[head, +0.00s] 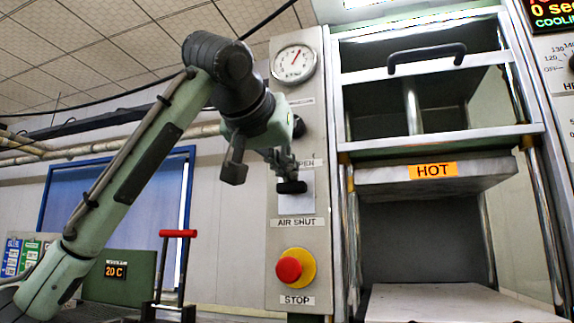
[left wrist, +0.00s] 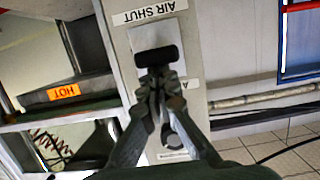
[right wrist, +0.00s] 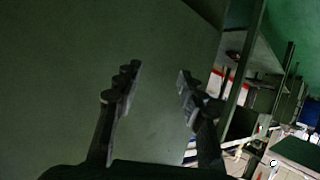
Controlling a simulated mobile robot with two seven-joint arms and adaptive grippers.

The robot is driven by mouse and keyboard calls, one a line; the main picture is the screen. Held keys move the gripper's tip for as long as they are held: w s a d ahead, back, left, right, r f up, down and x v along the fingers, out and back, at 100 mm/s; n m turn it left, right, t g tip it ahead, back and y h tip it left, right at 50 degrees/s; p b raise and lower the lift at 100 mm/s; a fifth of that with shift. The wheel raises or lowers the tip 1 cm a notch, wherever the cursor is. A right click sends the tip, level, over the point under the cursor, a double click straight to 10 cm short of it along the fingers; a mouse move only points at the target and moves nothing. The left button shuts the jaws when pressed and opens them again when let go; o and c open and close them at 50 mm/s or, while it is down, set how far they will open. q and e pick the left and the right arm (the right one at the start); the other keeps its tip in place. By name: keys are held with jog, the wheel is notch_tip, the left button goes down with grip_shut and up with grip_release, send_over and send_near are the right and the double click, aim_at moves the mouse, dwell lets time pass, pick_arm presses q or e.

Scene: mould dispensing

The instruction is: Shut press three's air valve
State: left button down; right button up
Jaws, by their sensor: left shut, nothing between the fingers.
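The air valve's black handle (head: 291,187) is on the press's control panel, on a pale plate between the OPEN label and the AIR SHUT label (head: 297,222). My left gripper (head: 284,168) is shut and empty, directly above the bar in the head view and partly hiding the plate. In the left wrist view the fingertips (left wrist: 159,78) meet at the black handle bar (left wrist: 155,57); I cannot tell whether they touch it. My right gripper (right wrist: 158,84) is open and empty, seen only in the right wrist view.
A pressure gauge (head: 293,63) is at the panel's top and a red stop button (head: 290,269) below the valve. The press's plate marked HOT (head: 433,171) is close on the right. A red-handled lever (head: 178,234) stands at lower left. A dark green surface (right wrist: 130,40) fills much of the right wrist view.

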aim_at(293, 189)
pick_arm(q)
notch_tip(293, 189, down, 3)
jog(key=shift+r+b, duration=0.15)
jog(key=shift+b, duration=0.5)
pick_arm(e)
jog(key=w+a+r+t+y, duration=0.1)
jog(key=a+r+t, duration=0.3)
jog(key=r, duration=0.4)
jog(key=shift+w+a+y, duration=0.2)
jog(key=shift+a+y, duration=0.25)
jog(key=shift+y, duration=0.45)
jog(key=shift+d+f, duration=0.1)
